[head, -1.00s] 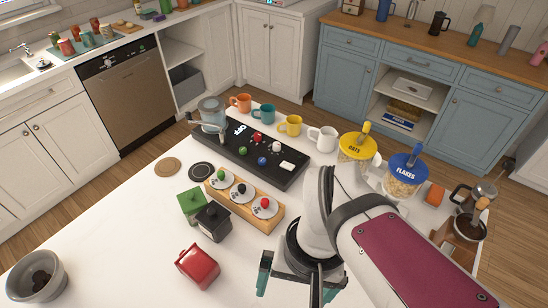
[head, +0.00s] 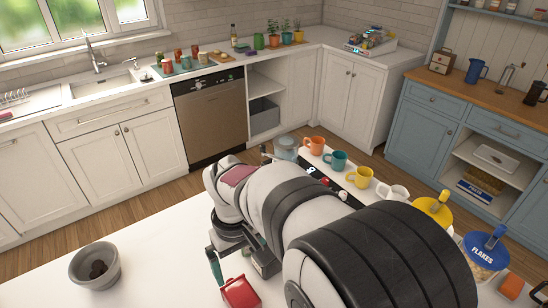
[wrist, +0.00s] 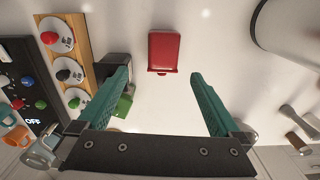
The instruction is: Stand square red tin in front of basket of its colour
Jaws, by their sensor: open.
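The square red tin (head: 240,293) appears to lie on its side on the white table, at the bottom edge of the head view. In the wrist view the red tin (wrist: 164,50) is ahead of my gripper (wrist: 160,77), with its lid end towards me. My gripper is open and empty, its teal fingers apart and short of the tin. Three round white pieces, apparently the baskets, sit on a wooden block: red-knobbed (wrist: 55,35), black-knobbed (wrist: 68,72) and green-knobbed (wrist: 76,98). My arm hides them in the head view.
A black tin (wrist: 113,62) and a green tin (wrist: 123,106) stand beside the block, partly behind my left finger in the wrist view. A grey bowl (head: 95,265) stands at the left. Mugs line the far edge, including a yellow mug (head: 358,176). Table around the red tin looks clear.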

